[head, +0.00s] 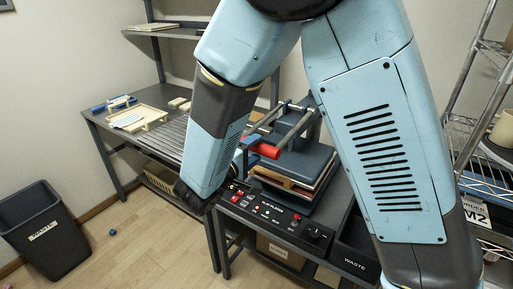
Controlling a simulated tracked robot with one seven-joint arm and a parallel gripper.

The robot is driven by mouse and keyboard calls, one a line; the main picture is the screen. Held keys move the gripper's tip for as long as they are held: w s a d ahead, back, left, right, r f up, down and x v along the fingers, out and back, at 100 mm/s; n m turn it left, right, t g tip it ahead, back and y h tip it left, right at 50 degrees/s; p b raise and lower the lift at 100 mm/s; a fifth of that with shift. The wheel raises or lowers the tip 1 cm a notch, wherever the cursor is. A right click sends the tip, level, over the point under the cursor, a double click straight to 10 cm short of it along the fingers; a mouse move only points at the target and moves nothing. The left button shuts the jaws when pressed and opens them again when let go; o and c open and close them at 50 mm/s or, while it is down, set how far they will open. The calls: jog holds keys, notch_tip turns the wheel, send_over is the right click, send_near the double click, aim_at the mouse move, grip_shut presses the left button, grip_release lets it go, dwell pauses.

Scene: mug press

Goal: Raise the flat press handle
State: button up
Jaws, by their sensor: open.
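The flat press (302,160) stands on the bench in the middle, with a dark upper block and grey rods above it. Its red handle grip (263,150) shows just right of my forearm, at about the height of the upper block. Pale and brown layers show under the block. The press's front panel (270,208) carries red buttons, small lights and a black knob. My forearm comes down left of the handle and covers part of the press's left side. My gripper cannot be made out; how near it is to the handle is hidden.
A grey table (103,122) at left holds a wooden frame (134,119) and blue items. A dark waste bin (44,228) stands on the floor at left. A wire shelf rack (478,130) is at right. Wooden floor lies open at the lower left.

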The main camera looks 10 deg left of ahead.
jog(key=shift+x, duration=1)
jog(key=shift+c, duration=0.4)
grip_shut()
